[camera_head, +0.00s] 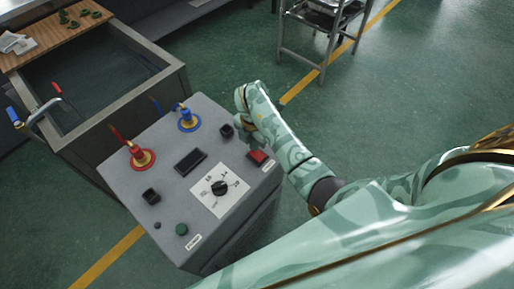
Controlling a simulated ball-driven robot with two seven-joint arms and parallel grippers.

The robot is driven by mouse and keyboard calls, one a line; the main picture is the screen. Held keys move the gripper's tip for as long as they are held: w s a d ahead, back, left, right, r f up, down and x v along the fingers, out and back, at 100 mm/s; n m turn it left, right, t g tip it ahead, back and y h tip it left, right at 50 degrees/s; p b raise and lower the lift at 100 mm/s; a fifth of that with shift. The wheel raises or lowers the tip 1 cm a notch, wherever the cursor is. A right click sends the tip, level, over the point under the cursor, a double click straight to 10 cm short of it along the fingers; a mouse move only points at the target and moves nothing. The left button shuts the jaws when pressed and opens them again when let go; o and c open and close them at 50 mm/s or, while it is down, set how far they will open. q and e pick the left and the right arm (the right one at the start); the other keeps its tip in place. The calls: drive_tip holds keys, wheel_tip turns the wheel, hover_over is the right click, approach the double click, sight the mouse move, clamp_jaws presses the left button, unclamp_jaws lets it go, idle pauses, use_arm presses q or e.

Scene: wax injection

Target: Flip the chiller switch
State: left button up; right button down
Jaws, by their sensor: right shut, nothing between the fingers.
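A grey control box (165,170) stands in the middle, its sloped top carrying the controls. A red switch (257,157) with a small label sits near its right edge. Black switches sit at the back right (227,130) and left (151,196) of the panel. A dial (219,188) on a white plate and a green button (182,229) are at the front. The labels are too small to read, so I cannot tell which is the chiller switch. My right gripper (246,122) is shut and empty by the box's back right edge, partly hidden by my arm. My left gripper is out of view.
A red valve (142,157) and a blue valve (188,122) rise from the panel, with a dark display (190,161) between them and the dial. A sink (176,78) with a tap stands behind left. A metal rack (322,75) stands at the back.

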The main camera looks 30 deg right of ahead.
drive_tip(key=shift+f+b, duration=0.75)
drive_tip(key=shift+f, duration=0.2)
idle(0.4)
wheel_tip(320, 180, up, 7)
drive_tip(key=p, duration=0.6)
drive_tip(key=shift+r, duration=0.1)
idle(0.4)
